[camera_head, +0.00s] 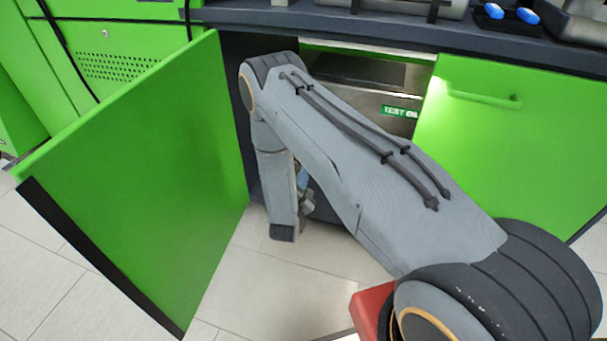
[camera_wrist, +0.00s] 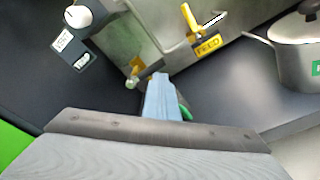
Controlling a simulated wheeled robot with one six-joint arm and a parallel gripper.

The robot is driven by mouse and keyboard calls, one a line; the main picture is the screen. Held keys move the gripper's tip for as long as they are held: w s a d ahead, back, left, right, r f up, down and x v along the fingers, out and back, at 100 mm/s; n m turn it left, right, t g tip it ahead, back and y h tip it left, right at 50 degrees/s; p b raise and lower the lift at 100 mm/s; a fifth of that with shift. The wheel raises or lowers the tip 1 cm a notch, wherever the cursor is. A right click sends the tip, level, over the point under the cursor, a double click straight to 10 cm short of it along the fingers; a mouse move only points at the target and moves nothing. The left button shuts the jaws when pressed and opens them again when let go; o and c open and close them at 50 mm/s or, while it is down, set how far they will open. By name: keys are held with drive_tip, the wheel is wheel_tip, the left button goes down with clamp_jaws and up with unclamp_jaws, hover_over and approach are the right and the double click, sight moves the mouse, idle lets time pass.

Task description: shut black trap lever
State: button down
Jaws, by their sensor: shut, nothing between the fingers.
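My gripper (camera_wrist: 162,96) shows in the wrist view as shut, blue-grey fingers with nothing between them. Just beyond the fingertips is a small brass-coloured fitting with a round end (camera_wrist: 133,80). A yellow lever (camera_wrist: 190,18) stands above a yellow FEED label (camera_wrist: 208,47) on the metal box, apart from the fingers. In the head view my arm reaches into the open cabinet and hides much of its inside; only a little of the gripper shows.
An open green door (camera_head: 140,180) stands left of my arm, and a closed green door (camera_head: 515,140) is on the right. In the wrist view, a lidded metal pot (camera_wrist: 300,60) is at the right and a white knob (camera_wrist: 77,16) at the upper left.

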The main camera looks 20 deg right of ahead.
drive_tip(key=shift+d+r, duration=0.25)
drive_tip(key=shift+d, duration=0.05)
wheel_tip(320, 180, down, 4)
drive_tip(key=b, duration=0.3)
drive_tip(key=a+p+v, duration=0.1)
drive_tip(key=p+v, duration=0.2)
drive_tip(key=v, duration=0.6)
drive_tip(key=shift+a, duration=0.25)
drive_tip(key=shift+w, duration=0.15)
